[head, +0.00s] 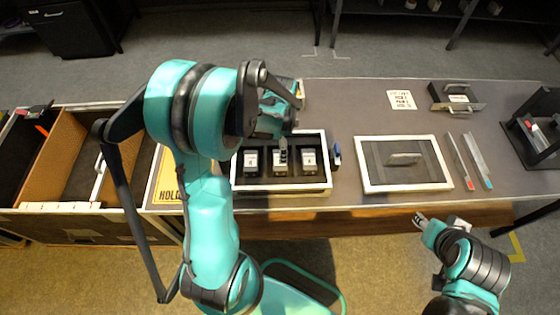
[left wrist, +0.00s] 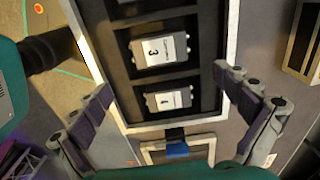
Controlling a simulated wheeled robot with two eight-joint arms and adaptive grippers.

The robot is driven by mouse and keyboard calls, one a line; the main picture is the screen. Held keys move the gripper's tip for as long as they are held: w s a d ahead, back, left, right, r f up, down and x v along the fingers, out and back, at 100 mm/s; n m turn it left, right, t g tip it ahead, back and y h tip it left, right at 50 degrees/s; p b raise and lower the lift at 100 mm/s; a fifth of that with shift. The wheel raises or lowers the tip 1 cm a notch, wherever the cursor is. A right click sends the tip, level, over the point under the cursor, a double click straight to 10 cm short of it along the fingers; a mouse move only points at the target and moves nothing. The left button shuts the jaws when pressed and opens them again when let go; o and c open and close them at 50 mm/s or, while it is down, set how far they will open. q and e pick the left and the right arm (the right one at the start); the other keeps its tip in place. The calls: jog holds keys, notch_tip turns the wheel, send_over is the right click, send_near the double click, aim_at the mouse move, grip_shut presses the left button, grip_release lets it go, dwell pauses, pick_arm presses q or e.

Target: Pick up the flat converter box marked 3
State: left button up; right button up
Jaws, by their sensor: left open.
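The flat converter box marked 3 (left wrist: 160,50) is a pale box with a dark frame, lying in a compartment of the black foam tray (left wrist: 209,45). In the head view the middle box (head: 280,168) is partly hidden by my left gripper (head: 283,147). My left gripper (left wrist: 165,82) is open and empty, its fingers spread on both sides of the tray in the left wrist view. Whether it touches anything is not clear. My right gripper (head: 422,220) is off the table's front edge at the right; its fingers are too small to read.
A box marked 4 (left wrist: 172,98) lies beside box 3; another box (head: 251,161) is at the tray's left. A blue item (head: 337,153) is by the tray's right side. A white-framed mat (head: 367,187) and a yellow HOLD sheet (head: 168,185) flank the tray.

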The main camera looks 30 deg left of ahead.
pick_arm(q)
notch_tip(320, 180, down, 3)
jog(key=shift+w+a+f+b, duration=0.1)
jog(key=shift+a+b, duration=0.05)
jog(key=shift+b, duration=0.25)
jog(key=f+b, duration=0.1)
jog(key=f, duration=0.1)
jog(key=f+b, duration=0.1)
jog(key=f, duration=0.2)
jog(key=shift+a+f, duration=0.2)
jog(key=shift+f, duration=0.05)
jog(key=c, duration=1.4)
jog(key=shift+r, duration=0.15)
